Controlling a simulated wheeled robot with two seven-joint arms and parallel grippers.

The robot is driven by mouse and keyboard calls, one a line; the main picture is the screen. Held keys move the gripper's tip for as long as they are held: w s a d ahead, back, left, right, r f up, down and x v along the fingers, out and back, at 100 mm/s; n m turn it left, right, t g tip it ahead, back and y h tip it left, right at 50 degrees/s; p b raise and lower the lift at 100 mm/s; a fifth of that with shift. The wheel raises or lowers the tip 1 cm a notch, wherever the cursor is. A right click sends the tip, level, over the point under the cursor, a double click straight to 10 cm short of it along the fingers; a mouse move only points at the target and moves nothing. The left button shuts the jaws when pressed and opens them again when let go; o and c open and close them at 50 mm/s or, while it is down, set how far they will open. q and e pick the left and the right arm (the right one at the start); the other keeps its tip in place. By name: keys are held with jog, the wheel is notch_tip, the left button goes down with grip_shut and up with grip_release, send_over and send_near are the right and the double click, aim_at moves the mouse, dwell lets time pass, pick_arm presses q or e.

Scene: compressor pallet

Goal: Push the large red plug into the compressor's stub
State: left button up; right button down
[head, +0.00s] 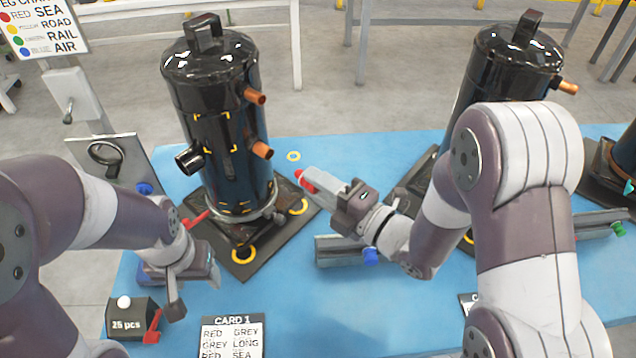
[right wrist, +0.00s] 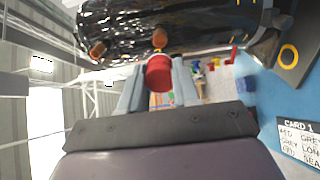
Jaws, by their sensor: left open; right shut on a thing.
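The large red plug (head: 305,181) is held at the fingertips of my right gripper (head: 320,187). It also shows between the two fingers in the right wrist view (right wrist: 159,74). The black compressor (head: 222,125) stands upright at left centre, with copper stubs (head: 262,150) on its right side and a wider black stub (head: 188,159) on its left. The plug is to the right of the lower copper stub and apart from it in the head view. My left gripper (head: 194,286) is open and empty, low in front of the compressor.
A second black compressor (head: 500,75) stands at right, partly hidden by my right arm. A grey tray (head: 337,250) lies below my right gripper. A card (head: 232,337) and a black 25 pcs box (head: 130,318) are at the front. Blue mat between them is clear.

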jog(key=shift+b+x, duration=0.55)
jog(key=shift+x, duration=2.35)
jog(key=shift+f, duration=0.1)
jog(key=shift+b, duration=0.3)
jog(key=shift+b, duration=0.3)
